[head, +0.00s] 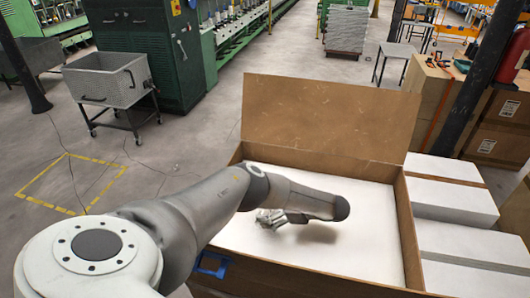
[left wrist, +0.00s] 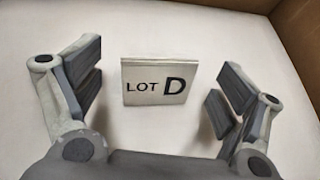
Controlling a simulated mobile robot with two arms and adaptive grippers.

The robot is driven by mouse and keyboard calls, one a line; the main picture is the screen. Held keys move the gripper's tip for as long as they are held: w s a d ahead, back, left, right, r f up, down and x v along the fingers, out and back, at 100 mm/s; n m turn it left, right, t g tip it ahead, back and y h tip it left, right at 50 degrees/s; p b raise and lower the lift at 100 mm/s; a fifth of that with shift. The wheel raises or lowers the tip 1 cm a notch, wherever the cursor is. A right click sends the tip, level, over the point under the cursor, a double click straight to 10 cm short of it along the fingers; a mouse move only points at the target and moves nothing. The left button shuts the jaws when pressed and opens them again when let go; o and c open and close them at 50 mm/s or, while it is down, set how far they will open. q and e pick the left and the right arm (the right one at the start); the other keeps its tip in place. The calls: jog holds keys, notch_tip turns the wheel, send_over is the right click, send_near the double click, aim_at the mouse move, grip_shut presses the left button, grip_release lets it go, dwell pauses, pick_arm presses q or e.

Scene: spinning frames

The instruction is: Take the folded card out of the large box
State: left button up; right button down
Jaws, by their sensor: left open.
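The large box (head: 409,245) is open in the head view, with its brown flap (head: 325,115) standing up at the back and a white surface inside. My left gripper (head: 270,219) is over that white surface, left of its middle. In the left wrist view, a small pale folded card (left wrist: 158,82) marked "LOT D" stands on the white surface. The open fingers of my left gripper (left wrist: 157,88) are on either side of the card, apart from it. The card does not show clearly in the head view. My right gripper is not in view.
White stacked blocks (head: 450,205) stand right of the box. A blue item (head: 212,264) is at its left front edge. A grey wheeled bin (head: 107,80) stands at the back left, near yellow floor marks (head: 95,168). The box walls rise around my left gripper.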

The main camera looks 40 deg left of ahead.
pick_arm(q)
jog(key=shift+s+a+f, duration=0.15)
jog(key=shift+a+f, duration=0.15)
jog(key=shift+a, duration=0.25)
jog(key=c, duration=0.8)
jog(key=shift+r, duration=0.25)
